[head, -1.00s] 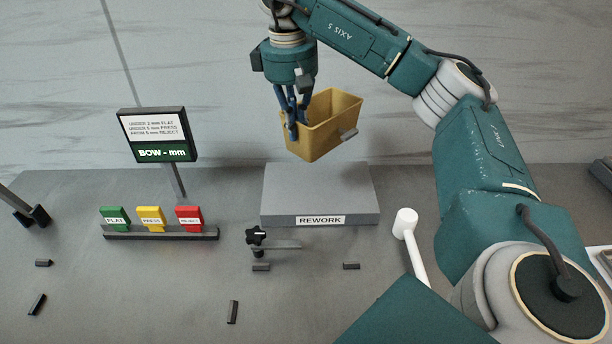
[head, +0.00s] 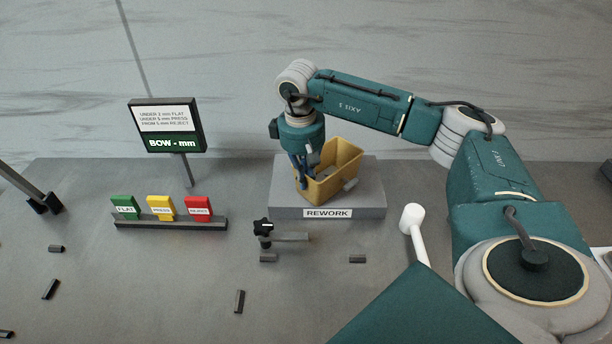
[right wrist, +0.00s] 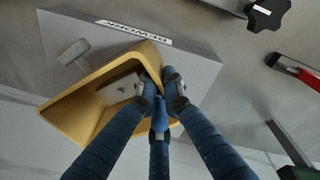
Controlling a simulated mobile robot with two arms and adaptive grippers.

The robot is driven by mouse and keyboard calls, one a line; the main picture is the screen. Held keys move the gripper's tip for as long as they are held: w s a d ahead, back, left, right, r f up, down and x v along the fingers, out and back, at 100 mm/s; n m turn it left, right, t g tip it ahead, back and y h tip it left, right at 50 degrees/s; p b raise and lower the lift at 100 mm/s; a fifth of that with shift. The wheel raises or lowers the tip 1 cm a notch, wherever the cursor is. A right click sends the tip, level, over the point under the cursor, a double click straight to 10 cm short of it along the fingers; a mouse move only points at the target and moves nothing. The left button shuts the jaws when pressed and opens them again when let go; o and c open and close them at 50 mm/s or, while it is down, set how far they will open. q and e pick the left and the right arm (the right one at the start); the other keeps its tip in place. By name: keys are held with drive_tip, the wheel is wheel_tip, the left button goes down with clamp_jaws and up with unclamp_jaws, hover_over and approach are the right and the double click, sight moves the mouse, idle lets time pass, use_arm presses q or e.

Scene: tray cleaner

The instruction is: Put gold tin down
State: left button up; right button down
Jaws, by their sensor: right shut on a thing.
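The gold tin (head: 343,160), an open-topped box with a grey tab on its side, is at the grey REWORK block (head: 377,192) in the head view. It sits low over the block's top; I cannot tell whether its base fully touches. My right gripper (head: 302,186) is shut on the tin's left wall. In the right wrist view the blue fingers (right wrist: 163,88) pinch the rim of the tin (right wrist: 75,118), and a pale grey piece shows inside it. The block (right wrist: 195,68) lies behind the tin there.
A rack (head: 170,224) with green, yellow and red tags and a BOW sign (head: 168,127) stand left of the block. A black knob clamp (head: 264,230) is in front. A white hammer-like tool (head: 412,222) is at right. Several small dark pieces lie on the table.

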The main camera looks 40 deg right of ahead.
drive_tip(key=shift+f, duration=0.1)
drive_tip(key=c, duration=1.9)
unclamp_jaws()
drive_tip(key=shift+r, duration=0.25)
drive_tip(key=shift+a+r+b, duration=0.1)
drive_tip(key=shift+r+b, duration=0.25)
drive_tip(key=shift+r, duration=0.05)
wheel_tip(320, 180, up, 11)
drive_tip(key=b, duration=0.2)
drive_tip(key=shift+a, duration=0.45)
